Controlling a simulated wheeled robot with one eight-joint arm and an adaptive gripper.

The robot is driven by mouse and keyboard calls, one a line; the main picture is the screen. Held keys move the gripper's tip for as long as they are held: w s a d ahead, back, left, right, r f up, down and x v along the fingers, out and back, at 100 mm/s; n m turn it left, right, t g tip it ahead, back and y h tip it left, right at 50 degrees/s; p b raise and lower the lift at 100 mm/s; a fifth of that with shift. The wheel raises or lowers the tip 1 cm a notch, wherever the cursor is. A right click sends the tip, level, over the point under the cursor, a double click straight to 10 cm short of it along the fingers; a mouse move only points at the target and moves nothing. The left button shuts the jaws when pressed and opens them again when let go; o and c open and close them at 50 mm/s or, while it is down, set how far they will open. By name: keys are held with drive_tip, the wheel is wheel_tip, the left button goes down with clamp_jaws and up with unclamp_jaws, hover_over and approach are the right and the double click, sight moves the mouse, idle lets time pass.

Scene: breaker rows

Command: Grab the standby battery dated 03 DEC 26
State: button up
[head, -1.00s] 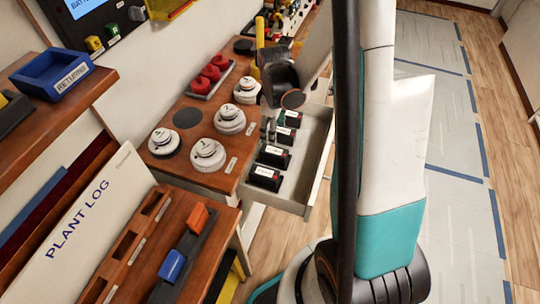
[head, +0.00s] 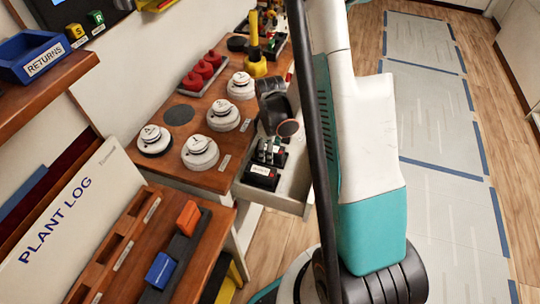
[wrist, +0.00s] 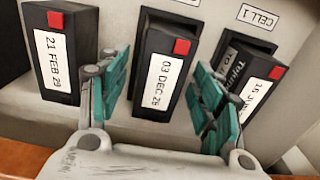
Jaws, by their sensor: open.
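The standby battery labelled 03 DEC 26 (wrist: 160,82) is a black block with a white label and a red corner, in the middle of the wrist view. My gripper (wrist: 161,88) is open, one teal-padded finger on each side of this battery; I cannot tell whether the pads touch it. A battery labelled 21 FEB 29 (wrist: 58,55) lies to the left. Another battery, its label partly hidden (wrist: 250,85), sits to the right behind my finger. In the head view my gripper (head: 270,152) is over the open drawer (head: 290,196), hiding some batteries.
The bench above the drawer carries several white round detectors (head: 200,152) and a red-topped block row (head: 202,72). A yellow bottle-like object (head: 254,55) stands behind. The RETURNS bin (head: 40,58) is at upper left. Floor right of my arm is clear.

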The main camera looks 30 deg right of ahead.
clamp_jaws()
drive_tip(key=shift+r, duration=0.1)
idle(0.3)
